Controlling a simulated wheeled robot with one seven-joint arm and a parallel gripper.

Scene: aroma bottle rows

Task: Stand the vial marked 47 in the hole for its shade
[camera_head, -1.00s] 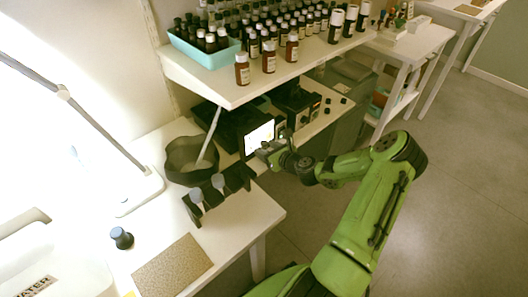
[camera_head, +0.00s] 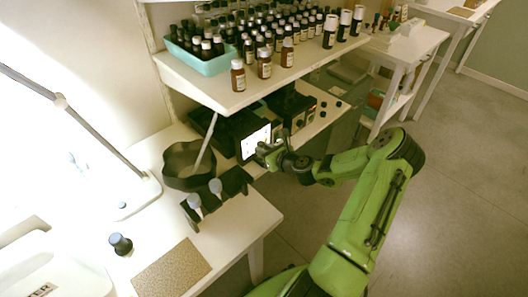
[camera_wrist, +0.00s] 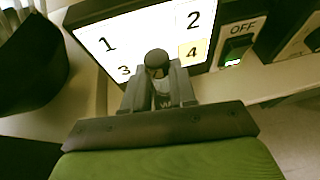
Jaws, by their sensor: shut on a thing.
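My gripper (camera_wrist: 160,88) is shut on a small vial with a dark round cap (camera_wrist: 157,62). The jaws hide most of the vial, and no number on it can be read. It is in front of a lit white panel (camera_wrist: 150,30) with squares marked 1, 2, 3 and 4; square 4 looks yellowish. I cannot tell whether the vial touches the panel. In the head view my gripper (camera_head: 268,152) is at the panel's right side. A black rack (camera_head: 236,182) on the bench holds two grey-topped pieces (camera_head: 216,187); its holes are not clear.
A dark bin (camera_head: 182,165) stands behind the rack. A switch box marked OFF (camera_wrist: 238,42) is right of the panel. A shelf (camera_head: 230,98) with many bottles hangs above. A dark-capped jar (camera_head: 120,244) and a tan mat (camera_head: 172,268) lie at the front left.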

